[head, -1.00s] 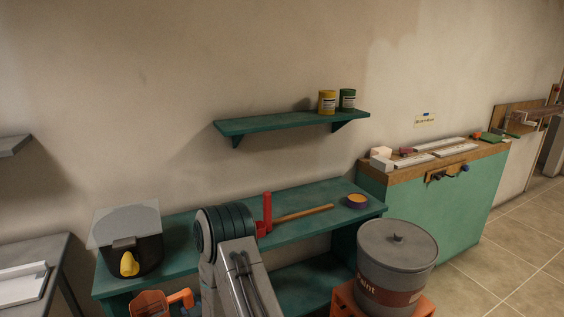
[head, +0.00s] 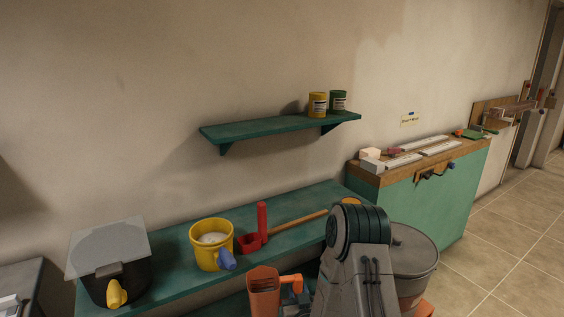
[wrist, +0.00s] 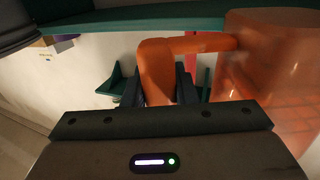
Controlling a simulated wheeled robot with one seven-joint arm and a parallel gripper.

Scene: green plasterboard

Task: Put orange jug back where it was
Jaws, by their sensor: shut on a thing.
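The orange jug (head: 263,293) is in front of the front edge of the green bench (head: 180,285), right of the yellow bucket, in the head view. Its body fills the right side of the wrist view (wrist: 272,65). My gripper (wrist: 165,88) is shut on the jug's orange handle (wrist: 157,68), with a dark finger on each side. In the head view my gripper (head: 298,292) is mostly hidden behind the handle and my arm. The jug's base is cut off by the picture edge.
On the bench stand a black pot (head: 128,285) with a grey sheet on top, a yellow bucket (head: 205,255) with white contents, and a red scoop (head: 250,242) with a wooden handle. A wall shelf (head: 270,127) holds two cans. A grey bin (head: 418,250) stands right of my arm.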

